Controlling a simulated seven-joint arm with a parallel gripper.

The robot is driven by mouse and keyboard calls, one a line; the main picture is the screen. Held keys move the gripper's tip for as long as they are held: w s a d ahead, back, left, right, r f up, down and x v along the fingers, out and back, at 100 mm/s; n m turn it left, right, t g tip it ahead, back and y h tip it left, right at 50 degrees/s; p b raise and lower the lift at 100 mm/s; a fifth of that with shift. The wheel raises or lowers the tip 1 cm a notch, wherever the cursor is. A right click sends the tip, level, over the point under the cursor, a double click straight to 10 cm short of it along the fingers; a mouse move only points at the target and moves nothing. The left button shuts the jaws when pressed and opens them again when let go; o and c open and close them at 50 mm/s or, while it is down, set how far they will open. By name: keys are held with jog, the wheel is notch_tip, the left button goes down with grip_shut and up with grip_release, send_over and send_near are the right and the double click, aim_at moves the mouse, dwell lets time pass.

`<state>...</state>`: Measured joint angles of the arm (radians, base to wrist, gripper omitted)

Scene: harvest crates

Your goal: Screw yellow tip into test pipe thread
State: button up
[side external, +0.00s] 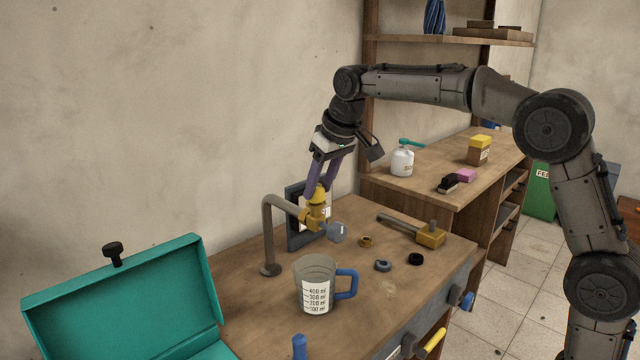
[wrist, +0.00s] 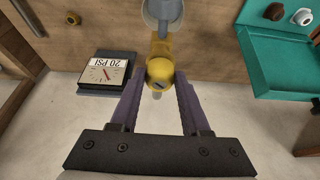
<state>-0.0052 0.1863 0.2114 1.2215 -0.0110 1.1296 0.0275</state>
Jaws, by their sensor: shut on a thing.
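The test pipe (side external: 268,232) is a grey bent tube rising from the bench, its upper end meeting a yellow fitting. The yellow tip (side external: 317,195) is at the top of that fitting, between the purple fingers of my gripper (side external: 322,186). In the wrist view my gripper (wrist: 160,90) has the rounded yellow tip (wrist: 160,72) between its two fingers, and a darker yellow body (wrist: 160,48) shows just beyond it. My gripper is shut on the tip. The thread itself is hidden, so I cannot tell how far the tip is engaged.
A gauge (wrist: 103,72) marked 20 PSI stands close by. A measuring cup (side external: 316,268) with a blue handle is in front. A brass-headed tool (side external: 430,235) and small rings (side external: 383,265) lie right. An open teal box (side external: 125,290) is at left.

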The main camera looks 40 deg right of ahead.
jog(key=shift+a, duration=0.1)
jog(key=shift+m+h, duration=0.4)
jog(key=shift+m, duration=0.5)
jog(key=shift+a, duration=0.1)
jog(key=shift+m+h, duration=0.3)
jog(key=shift+m, duration=0.5)
jog(key=o, duration=0.8)
jog(key=shift+c, duration=0.2)
jog(key=shift+n, duration=0.8)
